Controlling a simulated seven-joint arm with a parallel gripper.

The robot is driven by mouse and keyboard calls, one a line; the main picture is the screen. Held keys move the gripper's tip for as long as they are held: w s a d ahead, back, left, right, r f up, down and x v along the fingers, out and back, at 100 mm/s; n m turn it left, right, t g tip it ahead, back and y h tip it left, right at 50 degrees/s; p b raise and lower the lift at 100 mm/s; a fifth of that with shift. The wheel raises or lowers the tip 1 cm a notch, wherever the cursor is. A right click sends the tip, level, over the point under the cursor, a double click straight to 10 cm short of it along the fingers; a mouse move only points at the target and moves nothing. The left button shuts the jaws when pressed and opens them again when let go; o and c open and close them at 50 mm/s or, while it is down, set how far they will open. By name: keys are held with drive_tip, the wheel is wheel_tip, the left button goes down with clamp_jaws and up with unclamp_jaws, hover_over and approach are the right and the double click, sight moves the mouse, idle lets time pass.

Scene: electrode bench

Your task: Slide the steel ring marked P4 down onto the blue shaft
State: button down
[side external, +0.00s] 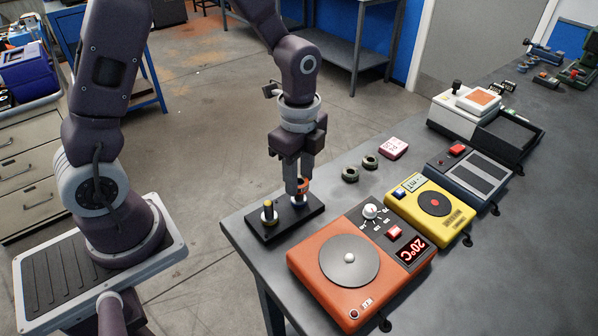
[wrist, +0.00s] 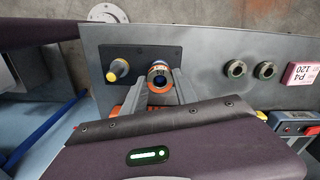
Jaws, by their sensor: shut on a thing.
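My gripper (side external: 298,188) points down over the right-hand side of a black base plate (side external: 314,213). Its fingers are shut on a small steel ring (wrist: 160,69) with an orange part. I cannot tell how far the ring is around the shaft. No P4 mark is readable on the ring.
A yellow-topped post (side external: 268,210) stands on the plate's left. Two dark rings (side external: 350,174) (side external: 370,162) and a pink P4-marked block (side external: 393,148) lie to the right. An orange hot plate (side external: 330,285) stands close in front, a yellow device (side external: 450,222) beyond it.

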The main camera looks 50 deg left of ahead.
drive_tip(key=shift+f, duration=0.5)
drive_tip(key=shift+c, duration=2.4)
unclamp_jaws()
drive_tip(key=shift+r, duration=3.5)
drive_tip(key=s+r+n+t, duration=0.5)
drive_tip(key=s+r+n, duration=0.7)
drive_tip(key=s+n, duration=0.3)
drive_tip(key=shift+s+a+r+t, duration=0.15)
drive_tip(key=shift+s+a+t, duration=0.25)
drive_tip(key=shift+s, duration=0.55)
